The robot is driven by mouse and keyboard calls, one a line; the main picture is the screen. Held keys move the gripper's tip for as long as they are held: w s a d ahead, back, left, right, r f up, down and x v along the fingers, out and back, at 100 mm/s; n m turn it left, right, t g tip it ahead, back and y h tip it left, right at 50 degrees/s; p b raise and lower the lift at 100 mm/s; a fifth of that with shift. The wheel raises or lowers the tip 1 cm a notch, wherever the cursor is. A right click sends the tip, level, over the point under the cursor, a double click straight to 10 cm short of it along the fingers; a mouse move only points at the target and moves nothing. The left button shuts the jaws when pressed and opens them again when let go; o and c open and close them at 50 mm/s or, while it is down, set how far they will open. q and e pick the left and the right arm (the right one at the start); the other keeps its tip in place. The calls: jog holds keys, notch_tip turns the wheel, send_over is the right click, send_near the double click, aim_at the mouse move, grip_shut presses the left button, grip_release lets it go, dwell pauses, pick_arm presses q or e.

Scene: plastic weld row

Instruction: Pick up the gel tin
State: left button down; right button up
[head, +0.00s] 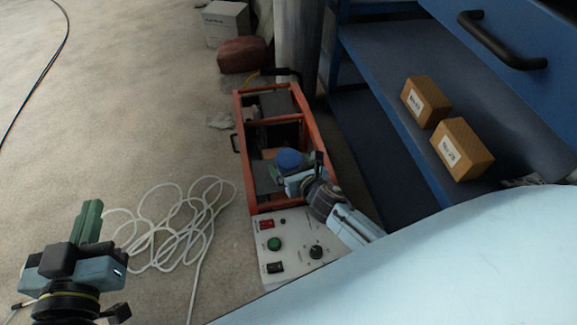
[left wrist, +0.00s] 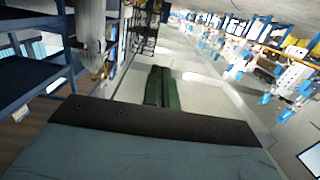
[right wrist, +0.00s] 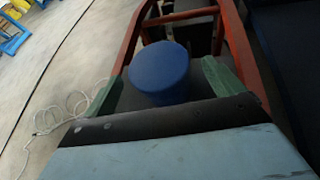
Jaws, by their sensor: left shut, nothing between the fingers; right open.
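The gel tin appears to be the round blue-topped tin (head: 289,159) inside the orange-framed machine (head: 242,150); no label on it is readable. My right gripper (head: 297,178) reaches over the machine's near part, right at the tin. In the right wrist view the tin (right wrist: 159,74) stands between the two green fingers, one on either side, with a gap showing at the right. That gripper is open; whether the left finger touches the tin I cannot tell. My left gripper (head: 91,218) is shut and empty above the floor, far to the left.
A white control panel (head: 285,249) with a green button forms the machine's near end. A white cable (head: 165,225) lies coiled on the floor. A reddish bag (head: 242,55) and white box (head: 226,24) lie beyond.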

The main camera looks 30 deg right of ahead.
jog(key=shift+b+x, duration=0.6)
jog(key=shift+x, duration=0.65)
jog(key=shift+w+f, duration=0.1)
jog(key=shift+f, duration=0.05)
pick_arm(q)
notch_tip(320, 180, up, 6)
jog(key=t+h, duration=0.1)
jog(key=t, duration=0.3)
jog(key=shift+s+d, duration=0.25)
jog(key=shift+d, duration=0.2)
pick_arm(e)
jog(key=shift+c, duration=0.4)
jog(key=c, duration=1.2)
